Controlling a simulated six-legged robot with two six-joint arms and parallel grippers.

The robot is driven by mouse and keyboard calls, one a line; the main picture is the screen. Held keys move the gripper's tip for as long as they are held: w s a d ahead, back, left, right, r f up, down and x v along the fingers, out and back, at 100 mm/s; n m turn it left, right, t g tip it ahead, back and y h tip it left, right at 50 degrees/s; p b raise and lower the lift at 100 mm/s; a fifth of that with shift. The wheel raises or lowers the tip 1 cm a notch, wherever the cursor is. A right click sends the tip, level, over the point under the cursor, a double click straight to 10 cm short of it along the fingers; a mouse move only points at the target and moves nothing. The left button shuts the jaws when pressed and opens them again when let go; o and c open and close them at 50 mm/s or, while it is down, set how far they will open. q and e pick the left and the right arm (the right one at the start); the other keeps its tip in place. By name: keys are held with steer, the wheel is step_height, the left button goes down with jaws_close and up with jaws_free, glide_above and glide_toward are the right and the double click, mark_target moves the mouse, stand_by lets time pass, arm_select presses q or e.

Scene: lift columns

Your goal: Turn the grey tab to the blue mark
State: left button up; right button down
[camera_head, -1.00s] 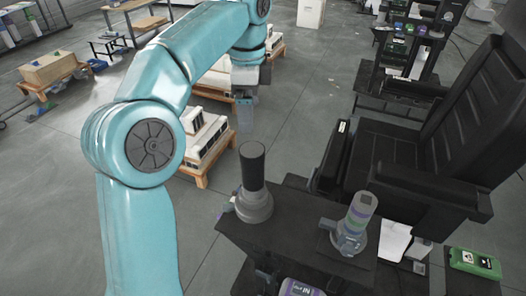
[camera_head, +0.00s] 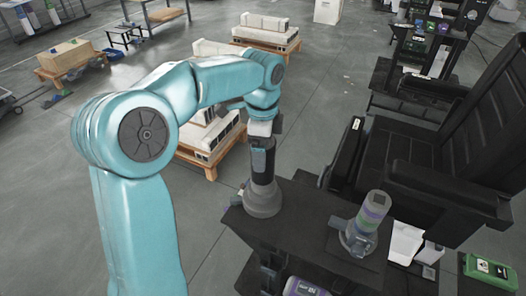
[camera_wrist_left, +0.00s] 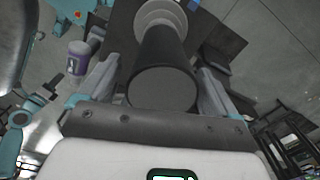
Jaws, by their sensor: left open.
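A dark upright column (camera_head: 262,168) on a round grey base (camera_head: 263,199) stands at the left corner of the dark table. A small grey piece, perhaps the grey tab, sticks out at the left of the base (camera_head: 238,199). My left gripper (camera_head: 264,150) is at the column's top, coming from above. In the left wrist view the column (camera_wrist_left: 162,82) stands between the two spread fingers, its round top facing the camera, and its grey base (camera_wrist_left: 160,14) shows beyond. My left gripper is open around it. My right gripper is not in view.
A purple-labelled container (camera_head: 303,288) is lower down. A black chair (camera_head: 440,165) closes off the right; open floor lies left.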

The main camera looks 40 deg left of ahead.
arm_select(q)
steer(key=shift+w+d+f, duration=0.15)
steer(key=shift+f, duration=0.55)
steer(key=c, duration=1.5)
